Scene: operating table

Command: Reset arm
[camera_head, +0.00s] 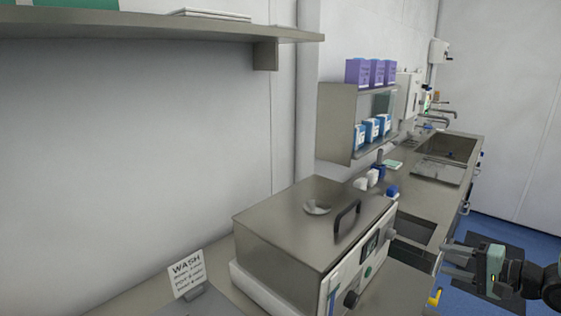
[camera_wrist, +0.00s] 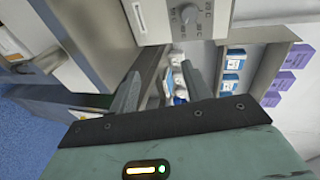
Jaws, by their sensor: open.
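My gripper (camera_head: 450,261) shows at the lower right of the head view, with my dark arm behind it at the right edge. Its fingers point left, towards the counter and the steel box-shaped unit, and stand near the counter's front edge. In the wrist view my gripper (camera_wrist: 160,88) has its two grey fingers spread apart. Nothing is held between them; only the counter and small bottles show in the background beyond the gap.
A steel unit (camera_head: 300,235) with a black lid handle stands on the counter. A wash sign (camera_head: 186,275) is left of it. A wall shelf (camera_head: 337,125) holds blue and purple boxes. A sink (camera_head: 447,147) lies farther back. Blue floor (camera_head: 510,234) is open at right.

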